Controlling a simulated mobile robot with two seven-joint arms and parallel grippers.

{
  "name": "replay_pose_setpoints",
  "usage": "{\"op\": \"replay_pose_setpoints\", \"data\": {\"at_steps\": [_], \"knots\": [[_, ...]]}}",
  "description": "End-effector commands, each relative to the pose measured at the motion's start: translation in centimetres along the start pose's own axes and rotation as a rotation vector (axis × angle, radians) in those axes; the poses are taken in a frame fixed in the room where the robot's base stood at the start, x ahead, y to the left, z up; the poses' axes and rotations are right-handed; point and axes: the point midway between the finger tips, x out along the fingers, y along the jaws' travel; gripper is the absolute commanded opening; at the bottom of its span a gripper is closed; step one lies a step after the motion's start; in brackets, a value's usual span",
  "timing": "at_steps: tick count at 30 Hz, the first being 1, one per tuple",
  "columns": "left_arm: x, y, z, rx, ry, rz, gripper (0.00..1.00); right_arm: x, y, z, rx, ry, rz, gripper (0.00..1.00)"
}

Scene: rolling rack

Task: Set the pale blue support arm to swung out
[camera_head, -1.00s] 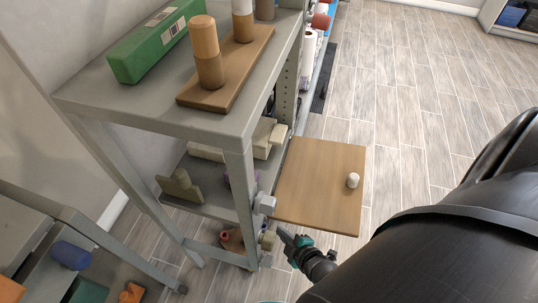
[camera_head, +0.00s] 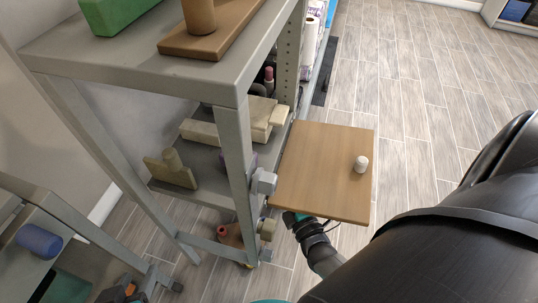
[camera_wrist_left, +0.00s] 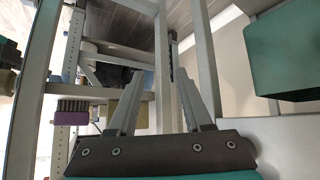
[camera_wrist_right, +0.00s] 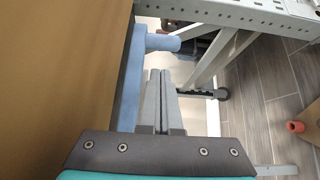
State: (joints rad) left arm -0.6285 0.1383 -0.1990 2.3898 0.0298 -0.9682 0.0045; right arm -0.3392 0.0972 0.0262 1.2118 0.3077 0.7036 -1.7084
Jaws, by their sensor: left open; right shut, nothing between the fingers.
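The pale blue support arm (camera_wrist_right: 128,75) shows in the right wrist view, running along the underside of a brown board (camera_wrist_right: 50,80). A blue peg (camera_wrist_right: 163,43) sticks out from its far part to the right. My right gripper (camera_wrist_right: 158,78) is shut and empty, just right of the arm and short of the peg; I cannot tell whether it touches. In the head view the board (camera_head: 320,170) sticks out from the rack and hides the support arm and my right fingertips.
The grey rack (camera_head: 238,165) carries wooden pieces on its shelves. A white knob (camera_head: 361,164) is on the board, and a pale block (camera_head: 263,182) is on the rack's front post. A cart with a blue cylinder (camera_head: 39,240) is at left.

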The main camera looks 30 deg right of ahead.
Motion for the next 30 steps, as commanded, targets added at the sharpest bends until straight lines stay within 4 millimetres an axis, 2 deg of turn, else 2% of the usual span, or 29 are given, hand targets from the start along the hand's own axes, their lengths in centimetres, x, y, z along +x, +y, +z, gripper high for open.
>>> {"op": "replay_pose_setpoints", "data": {"at_steps": [8,18,30], "knots": [[0.5,0.6,-0.3,-0.002,0.053,0.016,0.5,1.0,-0.1,0.0,0.002,0.001,-0.001,0.0],[1.4,2.5,-1.5,-0.016,0.235,0.068,0.5,3.9,-0.2,0.0,0.002,0.001,-0.001,0.0],[1.2,4.5,-2.8,-0.049,0.455,0.124,0.5,7.1,-0.2,-0.1,0.002,0.002,-0.001,0.0]]}}
